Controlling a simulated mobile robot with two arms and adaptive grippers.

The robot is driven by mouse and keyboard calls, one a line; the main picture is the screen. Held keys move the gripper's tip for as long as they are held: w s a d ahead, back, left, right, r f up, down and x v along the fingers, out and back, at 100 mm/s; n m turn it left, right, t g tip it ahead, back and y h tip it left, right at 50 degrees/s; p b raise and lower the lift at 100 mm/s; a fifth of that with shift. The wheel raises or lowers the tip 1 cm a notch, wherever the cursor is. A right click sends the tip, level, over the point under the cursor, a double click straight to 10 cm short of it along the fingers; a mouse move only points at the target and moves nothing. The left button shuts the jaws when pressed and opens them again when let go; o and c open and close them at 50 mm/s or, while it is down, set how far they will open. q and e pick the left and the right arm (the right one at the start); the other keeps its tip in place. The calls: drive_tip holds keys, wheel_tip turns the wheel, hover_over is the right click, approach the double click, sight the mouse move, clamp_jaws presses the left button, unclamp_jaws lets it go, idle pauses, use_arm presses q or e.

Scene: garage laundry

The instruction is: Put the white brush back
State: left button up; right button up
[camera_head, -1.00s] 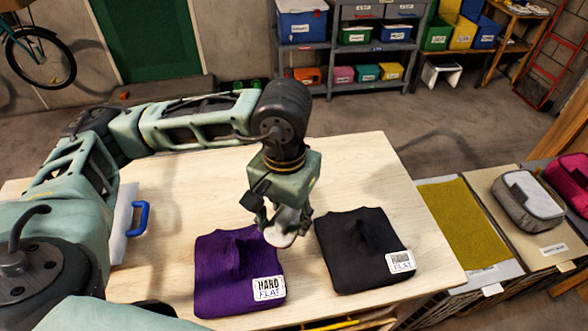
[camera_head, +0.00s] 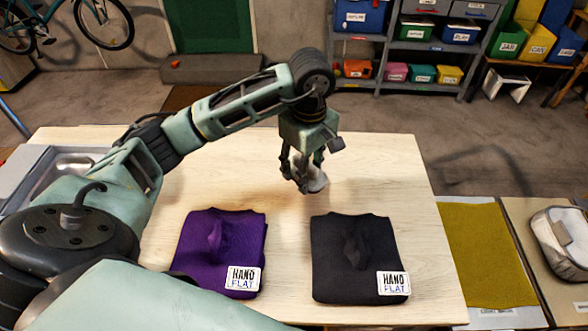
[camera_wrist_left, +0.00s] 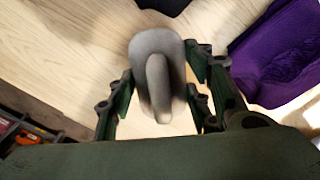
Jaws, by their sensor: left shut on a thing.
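The white brush (camera_head: 318,181) is held by my left gripper (camera_head: 309,180) above the wooden table, beyond the two folded garments. In the left wrist view the brush (camera_wrist_left: 156,75) shows as a pale rounded block with a raised handle, between the fingers of my left gripper (camera_wrist_left: 160,100). The fingers are shut on it. In the head view the gripper hides part of the brush. My right gripper is not in view.
A purple folded garment (camera_head: 195,258) and a black one (camera_head: 335,270) lie on the table (camera_head: 280,240), each with a label. A grey tray (camera_head: 40,175) is at the left. An olive mat (camera_head: 485,250) is at the right. The table's middle back is clear.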

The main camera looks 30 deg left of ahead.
use_arm(q)
drive_tip(key=w+a+f, duration=0.1)
drive_tip(key=a, duration=0.1)
drive_tip(key=w+a+f+p, duration=0.1)
drive_tip(key=w+a+f, duration=0.2)
drive_tip(key=a, duration=0.1)
drive_tip(key=shift+w+a+f+p, duration=0.1)
drive_tip(key=shift+w+f+p, duration=0.1)
drive_tip(key=shift+p, duration=0.15)
drive_tip(key=shift+f, duration=0.15)
wheel_tip(320, 180, down, 3)
drive_tip(key=shift+p, duration=0.75)
drive_tip(key=shift+f, duration=0.4)
drive_tip(key=shift+a, duration=0.1)
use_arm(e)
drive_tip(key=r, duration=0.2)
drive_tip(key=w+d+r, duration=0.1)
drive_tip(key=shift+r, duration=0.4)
use_arm(q)
drive_tip(key=shift+f, duration=0.1)
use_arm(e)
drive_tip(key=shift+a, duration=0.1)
use_arm(q)
drive_tip(key=shift+f, duration=0.15)
drive_tip(key=o, duration=1)
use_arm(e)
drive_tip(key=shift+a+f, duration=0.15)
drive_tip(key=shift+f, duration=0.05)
